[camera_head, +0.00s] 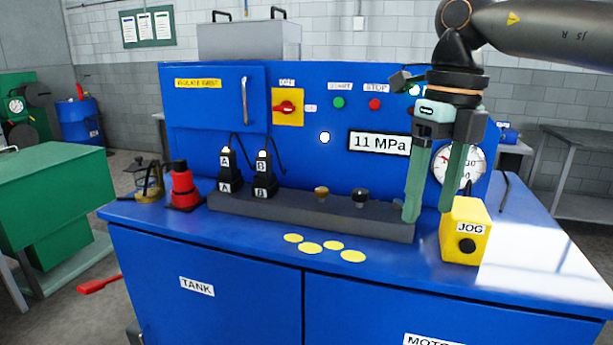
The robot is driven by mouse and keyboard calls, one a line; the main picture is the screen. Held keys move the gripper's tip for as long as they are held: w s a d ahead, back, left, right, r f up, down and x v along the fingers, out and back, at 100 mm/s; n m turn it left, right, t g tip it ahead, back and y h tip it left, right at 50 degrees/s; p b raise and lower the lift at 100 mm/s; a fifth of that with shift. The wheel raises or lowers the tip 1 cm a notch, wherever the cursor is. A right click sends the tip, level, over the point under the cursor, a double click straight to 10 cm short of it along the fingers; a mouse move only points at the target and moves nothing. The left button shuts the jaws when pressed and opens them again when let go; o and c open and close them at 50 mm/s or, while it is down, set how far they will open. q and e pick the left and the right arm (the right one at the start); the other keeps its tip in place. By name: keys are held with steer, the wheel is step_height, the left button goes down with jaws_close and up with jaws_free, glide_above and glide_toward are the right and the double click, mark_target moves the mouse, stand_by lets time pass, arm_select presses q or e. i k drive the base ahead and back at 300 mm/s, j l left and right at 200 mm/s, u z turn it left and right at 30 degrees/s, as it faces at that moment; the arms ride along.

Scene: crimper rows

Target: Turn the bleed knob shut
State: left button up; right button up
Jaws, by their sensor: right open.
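A dark grey manifold block (300,216) lies along the blue bench top. On it stand a brass knob (321,193), a black knob (360,197) and, near its right end, a small part half hidden by my gripper's finger. No label shows which of these is the bleed knob. My right gripper (429,211) points down with its two green fingers apart and nothing between them. Its left fingertip is at the block's right end; whether it touches cannot be told. Its right fingertip is by the yellow JOG box. My left gripper is not in view.
The yellow JOG box (465,230) stands just right of my right gripper. Behind are the 11 MPa display (380,143) and a round gauge (463,167), partly covered by a finger. Two black plugs stand on the block's left, beside a red-and-black lamp-like object (184,187). Yellow discs (311,248) lie in front.

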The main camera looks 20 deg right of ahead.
mark_target(321, 193)
steer(key=i, duration=1.1)
